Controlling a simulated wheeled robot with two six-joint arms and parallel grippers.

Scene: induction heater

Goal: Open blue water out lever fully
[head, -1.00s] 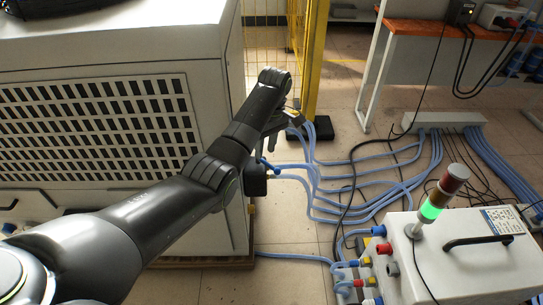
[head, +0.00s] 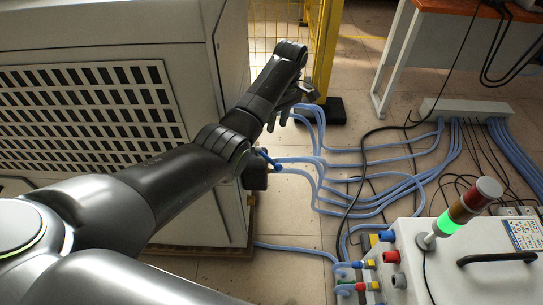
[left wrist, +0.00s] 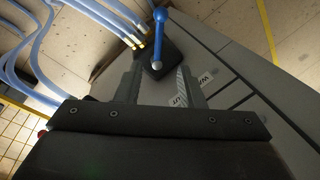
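The blue lever (left wrist: 159,38) stands out from a dark block (left wrist: 158,62) on the grey machine's side in the left wrist view. In the head view the lever (head: 267,158) shows small beside the machine, partly hidden by my arm. My left gripper (left wrist: 158,80) is open and empty. Its two fingers point toward the lever's base, one to each side of it in the picture; I cannot tell whether either touches. In the head view the left gripper (head: 278,117) is above the lever, beside the blue hoses. My right gripper is out of view.
Blue hoses (head: 400,187) run over the floor from the machine (head: 185,50) to a grey strip box (head: 465,108). A white control box (head: 470,270) with a green-lit signal tower (head: 462,212) stands at lower right. A yellow fence (head: 318,50) is behind the gripper.

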